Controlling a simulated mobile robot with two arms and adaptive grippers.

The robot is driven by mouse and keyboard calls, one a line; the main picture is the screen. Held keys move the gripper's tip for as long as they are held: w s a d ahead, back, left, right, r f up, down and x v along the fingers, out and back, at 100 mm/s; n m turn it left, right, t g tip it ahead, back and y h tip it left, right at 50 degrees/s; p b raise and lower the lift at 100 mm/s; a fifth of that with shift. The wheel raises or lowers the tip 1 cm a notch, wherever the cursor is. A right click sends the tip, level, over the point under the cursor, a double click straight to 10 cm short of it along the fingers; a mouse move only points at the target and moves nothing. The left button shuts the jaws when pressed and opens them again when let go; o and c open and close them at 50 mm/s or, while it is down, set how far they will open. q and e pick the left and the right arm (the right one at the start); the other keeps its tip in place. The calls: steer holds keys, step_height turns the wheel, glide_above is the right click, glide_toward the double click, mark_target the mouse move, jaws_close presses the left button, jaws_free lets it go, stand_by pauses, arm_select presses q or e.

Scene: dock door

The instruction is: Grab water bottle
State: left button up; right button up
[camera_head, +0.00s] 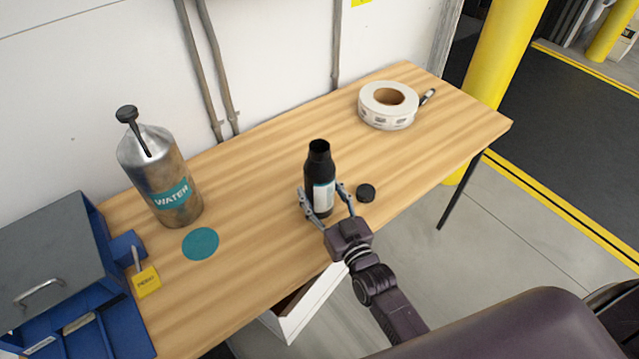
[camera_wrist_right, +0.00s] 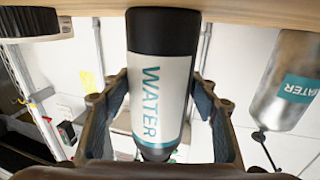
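A black water bottle (camera_head: 318,172) with a white label stands upright and uncapped on the wooden table. My right gripper (camera_head: 325,198) reaches in from the front, its open fingers on either side of the bottle's lower part. In the right wrist view, which is inverted, the bottle (camera_wrist_right: 163,80) with its WATER label lies between the fingers of the right gripper (camera_wrist_right: 160,100), with gaps beside it. My left gripper is not in view.
A large metal WATER flask (camera_head: 157,172) stands at the left, near a teal round mat (camera_head: 200,243). A blue box (camera_head: 85,285) with a yellow tag (camera_head: 146,281) fills the left end. A white tape roll (camera_head: 388,106) lies at the back right. The wooden table (camera_head: 255,165) is clear around the bottle.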

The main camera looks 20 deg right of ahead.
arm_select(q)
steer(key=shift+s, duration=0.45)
arm_select(e)
steer(key=c, duration=0.8)
steer(key=shift+r, duration=0.2)
